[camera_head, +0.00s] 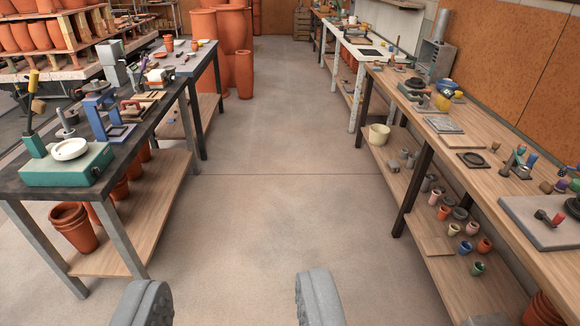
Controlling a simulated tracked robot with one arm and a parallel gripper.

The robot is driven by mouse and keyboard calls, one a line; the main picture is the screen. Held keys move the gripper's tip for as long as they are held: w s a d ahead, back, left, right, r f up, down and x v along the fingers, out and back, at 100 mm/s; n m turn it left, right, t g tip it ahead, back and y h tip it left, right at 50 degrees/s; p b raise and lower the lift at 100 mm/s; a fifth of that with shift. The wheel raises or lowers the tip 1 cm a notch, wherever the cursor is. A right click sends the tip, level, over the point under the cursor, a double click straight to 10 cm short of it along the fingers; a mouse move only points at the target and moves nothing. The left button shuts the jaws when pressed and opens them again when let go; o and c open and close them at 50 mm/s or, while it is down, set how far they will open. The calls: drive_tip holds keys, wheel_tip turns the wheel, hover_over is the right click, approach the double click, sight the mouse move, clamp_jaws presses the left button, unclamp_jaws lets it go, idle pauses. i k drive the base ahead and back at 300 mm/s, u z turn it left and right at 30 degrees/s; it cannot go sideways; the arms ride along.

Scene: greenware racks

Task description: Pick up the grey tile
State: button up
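My gripper (226,290) shows at the bottom edge. Its two grey fingers are wide apart with only bare floor visible between them. Several flat pieces lie on the right workbench: a thin light grey tile (443,125), a dark grey square piece (462,164) with a round black disc on it, and a large grey slab (522,226) near the right edge with small tools on it. I cannot tell for certain which of these is the grey tile of the task. My gripper is far from all of them, left of and nearer than the right bench.
A long right workbench (388,82) has a lower shelf (433,244) with small pots. A left bench (18,190) holds a teal scale (62,172) and tools. Tall terracotta pots (243,75) stand at the back. The concrete floor (270,150) between the benches is clear.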

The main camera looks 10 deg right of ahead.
sight(393, 163)
drive_tip(key=i, duration=7.35)
drive_tip(key=z, duration=2.65)
